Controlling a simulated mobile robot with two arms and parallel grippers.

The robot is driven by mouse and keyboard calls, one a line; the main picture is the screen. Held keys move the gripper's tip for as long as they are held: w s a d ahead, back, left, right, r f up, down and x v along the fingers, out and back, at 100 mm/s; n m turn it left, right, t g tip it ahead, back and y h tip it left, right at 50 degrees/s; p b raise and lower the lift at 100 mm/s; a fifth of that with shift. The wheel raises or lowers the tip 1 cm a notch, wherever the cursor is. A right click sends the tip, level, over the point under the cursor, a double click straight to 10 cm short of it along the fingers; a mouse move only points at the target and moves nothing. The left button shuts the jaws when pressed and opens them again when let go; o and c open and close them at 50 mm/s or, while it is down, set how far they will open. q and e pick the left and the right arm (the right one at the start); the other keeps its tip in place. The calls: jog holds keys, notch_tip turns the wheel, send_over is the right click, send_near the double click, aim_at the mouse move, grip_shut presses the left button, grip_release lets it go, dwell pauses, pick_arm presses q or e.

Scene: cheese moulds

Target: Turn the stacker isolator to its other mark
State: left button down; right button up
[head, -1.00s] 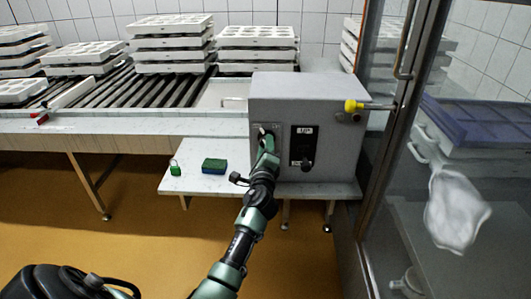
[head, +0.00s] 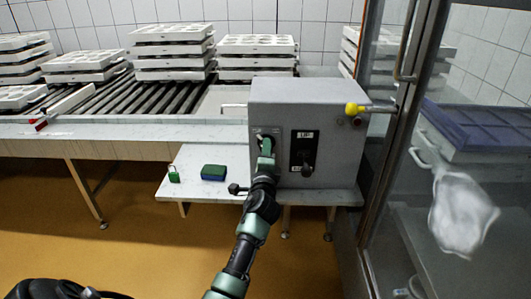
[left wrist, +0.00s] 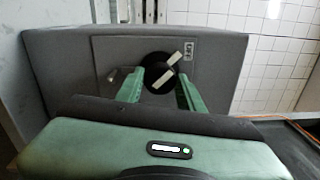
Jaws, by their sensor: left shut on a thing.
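The stacker isolator is on the left of the front face of the grey control box (head: 330,108), largely hidden in the head view by my left gripper (head: 265,147). In the left wrist view, the isolator (left wrist: 160,74) is a round black disc with pale bar-shaped parts lying aslant on it, set on a dark plate. The fingers of my left gripper (left wrist: 159,92) stand on both sides of it, shut on it. A small label (left wrist: 188,49) sits beside the disc. My right gripper is not in view.
Right of the isolator is a black panel (head: 304,137) marked "UP" with a dark knob. A green padlock (head: 174,174) and a green-and-blue block (head: 214,172) lie on the low shelf. Mould stacks (head: 172,48) stand behind.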

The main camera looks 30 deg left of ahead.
pick_arm(q)
jog(key=shift+f, duration=0.15)
jog(key=c, duration=0.9)
grip_release()
jog(key=v, duration=0.7)
jog(key=shift+s+d, duration=0.2)
jog(key=shift+s, duration=0.2)
